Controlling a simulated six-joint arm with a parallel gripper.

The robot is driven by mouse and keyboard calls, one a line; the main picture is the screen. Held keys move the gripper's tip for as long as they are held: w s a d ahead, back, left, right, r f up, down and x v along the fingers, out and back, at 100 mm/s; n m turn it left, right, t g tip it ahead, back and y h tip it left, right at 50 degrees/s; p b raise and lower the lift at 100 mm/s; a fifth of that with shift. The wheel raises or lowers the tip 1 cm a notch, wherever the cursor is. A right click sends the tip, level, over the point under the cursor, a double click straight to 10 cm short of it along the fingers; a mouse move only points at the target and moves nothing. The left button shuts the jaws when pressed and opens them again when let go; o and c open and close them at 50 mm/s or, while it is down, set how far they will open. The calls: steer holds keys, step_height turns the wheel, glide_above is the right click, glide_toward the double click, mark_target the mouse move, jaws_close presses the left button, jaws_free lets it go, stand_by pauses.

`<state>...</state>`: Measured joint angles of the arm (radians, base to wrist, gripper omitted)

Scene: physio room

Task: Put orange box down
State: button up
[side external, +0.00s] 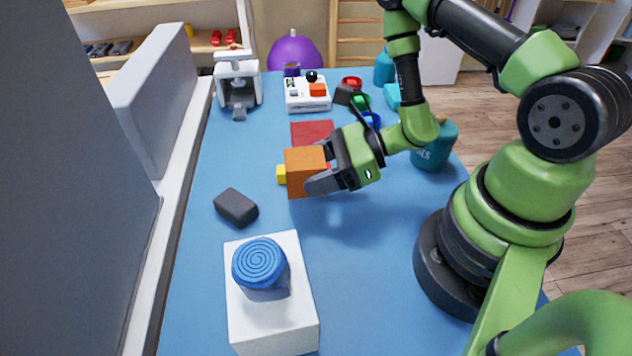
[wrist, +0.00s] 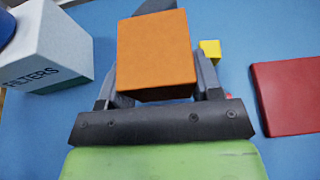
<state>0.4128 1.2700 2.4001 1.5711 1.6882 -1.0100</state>
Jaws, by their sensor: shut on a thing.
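The orange box (side external: 304,172) is held between the fingers of my gripper (side external: 322,170) in the side external view. In the wrist view the orange box (wrist: 156,50) fills the space between the two dark fingers of my gripper (wrist: 155,82). The gripper is shut on it. The box appears to be above the blue table (side external: 350,260), but its exact height is hard to tell. Its underside is not clearly visible.
A yellow block (side external: 281,174) shows just beyond the box. A red flat block (side external: 312,132) lies behind it. A dark grey block (side external: 236,207) lies left. A white box (side external: 262,318) with a blue spiral roll (side external: 259,262) stands in front. Blue table between is clear.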

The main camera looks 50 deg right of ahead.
mark_target(316, 156)
step_height(316, 156, up, 6)
steer(key=shift+f, duration=0.25)
steer(key=w+a, duration=0.3)
steer(key=w, duration=1.5)
step_height(316, 156, down, 10)
steer(key=shift+w+d+r, duration=0.1)
steer(key=shift+w+r, duration=0.05)
steer(key=shift+r, duration=0.05)
steer(key=shift+f, duration=0.15)
steer(key=o, duration=1)
